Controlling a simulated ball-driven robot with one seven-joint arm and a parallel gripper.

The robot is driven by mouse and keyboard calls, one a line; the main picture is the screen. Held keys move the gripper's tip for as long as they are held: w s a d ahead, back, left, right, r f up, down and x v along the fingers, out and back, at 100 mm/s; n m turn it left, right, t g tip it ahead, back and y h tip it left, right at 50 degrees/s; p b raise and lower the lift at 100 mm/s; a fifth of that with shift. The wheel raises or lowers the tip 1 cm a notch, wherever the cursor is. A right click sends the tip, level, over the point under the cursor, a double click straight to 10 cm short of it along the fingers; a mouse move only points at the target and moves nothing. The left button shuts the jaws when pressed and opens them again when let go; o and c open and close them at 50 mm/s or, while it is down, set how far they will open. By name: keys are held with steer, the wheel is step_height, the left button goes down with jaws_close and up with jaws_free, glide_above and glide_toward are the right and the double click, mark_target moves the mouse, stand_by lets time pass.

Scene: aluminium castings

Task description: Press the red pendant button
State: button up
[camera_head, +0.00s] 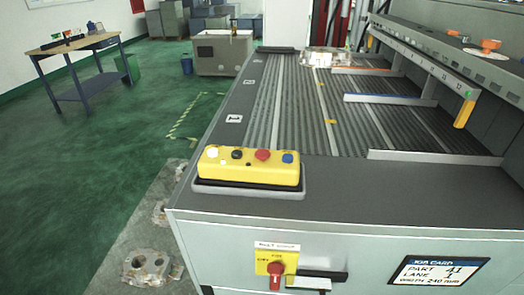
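The yellow pendant (248,170) lies in a dark grey holder (215,188) at the near left corner of the long grey bench. Its red button (262,155) stands on the top face, between a black button (237,154) on its left and a blue button (287,158) on its right. A white button (212,153) is at the left end. Nothing covers the red button. My gripper is not in view.
A red rotary switch (275,274) on a yellow plate and a job card (438,270) are on the bench front. Metal castings (148,266) lie on the floor at left. A yellow-tipped handle (464,113) hangs from the rail at right. The bench top around the pendant is clear.

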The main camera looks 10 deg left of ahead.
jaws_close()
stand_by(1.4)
